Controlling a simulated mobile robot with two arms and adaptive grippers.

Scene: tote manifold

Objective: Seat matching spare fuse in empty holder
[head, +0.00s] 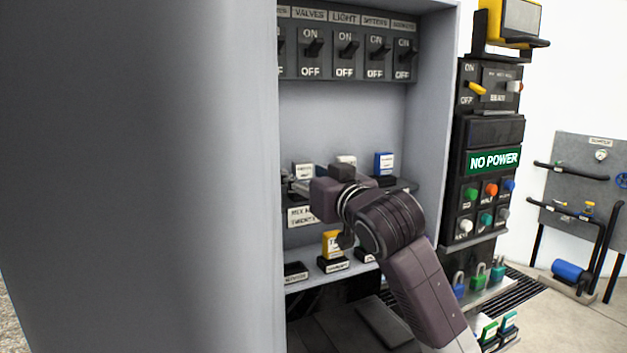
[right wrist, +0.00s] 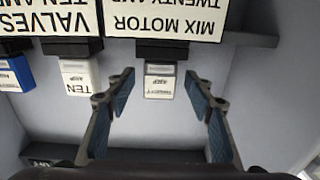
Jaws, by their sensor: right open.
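My right gripper (head: 292,186) is open at the upper fuse shelf inside the cabinet. In the right wrist view, which is upside down, its open fingers (right wrist: 161,82) stand on either side of a pale fuse (right wrist: 158,86) marked TWENTY AMP. This fuse sits in the dark holder (right wrist: 160,51) at the MIX MOTOR label (right wrist: 165,22); the fingers look apart from it. A white TEN AMP fuse (right wrist: 79,80) and a blue fuse (head: 384,163) sit in neighbouring holders. A yellow fuse (head: 332,243) stands on the lower shelf. No empty holder shows clearly. My left gripper is out of view.
The cabinet's side wall (head: 140,180) fills the left. A switch panel (head: 345,52) is above. A dark, fuse-free labelled block (head: 295,271) is left on the lower shelf. A NO POWER panel (head: 493,160) and padlocks (head: 478,277) are at the right.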

